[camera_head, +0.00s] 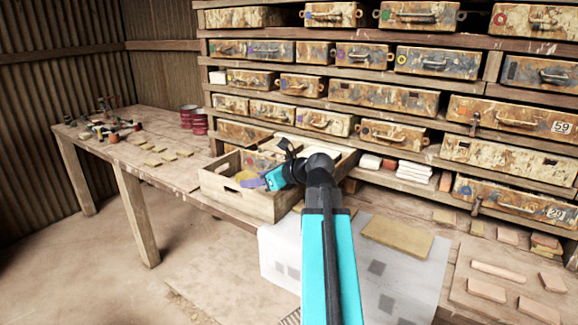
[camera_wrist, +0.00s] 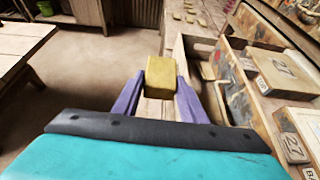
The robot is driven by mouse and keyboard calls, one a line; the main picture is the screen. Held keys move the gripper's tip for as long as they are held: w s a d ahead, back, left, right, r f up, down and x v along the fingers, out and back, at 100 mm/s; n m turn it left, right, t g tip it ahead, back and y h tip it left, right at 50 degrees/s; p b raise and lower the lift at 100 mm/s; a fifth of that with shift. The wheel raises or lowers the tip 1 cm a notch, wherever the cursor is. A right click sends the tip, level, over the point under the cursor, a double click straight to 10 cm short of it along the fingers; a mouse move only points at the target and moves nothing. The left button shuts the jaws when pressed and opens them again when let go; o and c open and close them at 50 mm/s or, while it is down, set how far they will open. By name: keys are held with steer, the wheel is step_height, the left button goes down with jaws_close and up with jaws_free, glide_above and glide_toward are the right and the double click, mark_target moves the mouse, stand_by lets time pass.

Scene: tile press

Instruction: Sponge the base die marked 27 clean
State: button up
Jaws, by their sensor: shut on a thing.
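My gripper (camera_wrist: 160,88) has purple fingers shut on a yellow sponge (camera_wrist: 160,73). In the head view my gripper (camera_head: 250,182) holds the sponge (camera_head: 244,175) over or just inside the wooden crate (camera_head: 262,207). In the wrist view a block marked 27 (camera_wrist: 297,130) is cut off at the lower right; letters starting "BA" show on it. The sponge is apart from both blocks in the wrist view. In the head view my arm hides part of the crate's inside.
A shelf wall of battered metal cases (camera_head: 440,60) stands behind the bench. Red tins (camera_head: 195,120) and small tiles (camera_head: 160,150) lie on the left bench. A pale sheet (camera_head: 285,250) bears a tan slab (camera_head: 397,238). Loose tiles lie at the right.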

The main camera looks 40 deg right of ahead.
steer(key=s+d+r+m+h+b, duration=0.2)
steer(key=s+d+r+m+h, duration=0.1)
steer(key=d, duration=0.6)
step_height(320, 180, up, 3)
steer(key=s+h, duration=0.1)
steer(key=s, duration=0.1)
steer(key=shift+s+r+m+b, duration=0.2)
steer(key=shift+s+m+b, duration=0.1)
steer(key=shift+s, duration=0.05)
steer(key=shift+w+d+r+p, duration=0.2)
steer(key=shift+w+d+p, duration=0.1)
steer(key=shift+p, duration=1.15)
steer(key=p, duration=0.5)
steer(key=d+p, duration=0.1)
steer(key=p, duration=0.3)
steer(key=shift+w+d+p, duration=0.25)
steer(key=shift+w+p, duration=0.1)
steer(key=shift+p, duration=0.05)
steer(key=p, duration=0.5)
steer(key=shift+d+p, duration=0.2)
steer(key=shift+p, duration=0.2)
steer(key=p, duration=0.6)
steer(key=shift+s+d+f, duration=0.1)
steer(key=shift+s, duration=0.25)
